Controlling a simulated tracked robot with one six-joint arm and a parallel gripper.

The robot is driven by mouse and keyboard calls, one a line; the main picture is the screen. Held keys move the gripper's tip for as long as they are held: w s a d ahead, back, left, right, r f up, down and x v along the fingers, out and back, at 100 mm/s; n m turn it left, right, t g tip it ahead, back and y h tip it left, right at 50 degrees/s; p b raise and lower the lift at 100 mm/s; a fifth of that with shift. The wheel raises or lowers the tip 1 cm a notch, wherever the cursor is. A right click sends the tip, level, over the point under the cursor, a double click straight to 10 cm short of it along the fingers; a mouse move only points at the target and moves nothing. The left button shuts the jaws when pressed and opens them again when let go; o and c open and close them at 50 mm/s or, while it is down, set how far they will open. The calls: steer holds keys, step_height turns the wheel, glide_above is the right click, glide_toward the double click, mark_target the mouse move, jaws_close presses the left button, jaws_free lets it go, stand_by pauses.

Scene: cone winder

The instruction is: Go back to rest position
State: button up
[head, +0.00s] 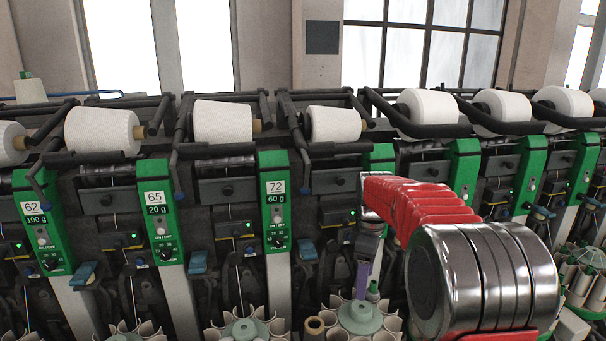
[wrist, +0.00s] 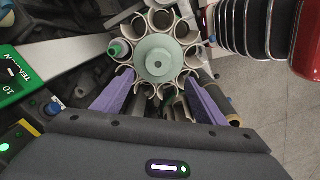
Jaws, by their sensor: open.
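My gripper (head: 362,280) hangs over a round bobbin magazine in the head view, at the lower middle. Its purple fingers are spread apart in the wrist view (wrist: 160,80), with nothing visible held between them. The magazine's pale green hub (wrist: 170,58) lies just beyond the fingertips, ringed by several open tubes (wrist: 161,20). The hub also shows in the head view (head: 360,318). My red arm partly hides the machine behind it.
A row of winding units carries white yarn cones (head: 222,121) behind black bars. Green panels (head: 275,200) stand between units. A green-tipped bobbin (wrist: 116,48) sits in the magazine's left side. Grey floor (wrist: 268,110) shows at right in the wrist view.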

steer(key=s+r+m+t, duration=0.2)
steer(key=s+m, duration=0.2)
steer(key=s, duration=0.7)
steer(key=s+a+r+m+t, duration=0.1)
steer(key=s+m, duration=0.4)
steer(key=s, duration=0.6)
steer(key=s+r+m+t, duration=0.2)
steer(key=s+r+m, duration=0.1)
steer(key=s, duration=0.8)
steer(key=shift+s+a+r+m+t, duration=0.2)
steer(key=shift+s+r+m+t, duration=0.15)
steer(key=shift+m, duration=0.35)
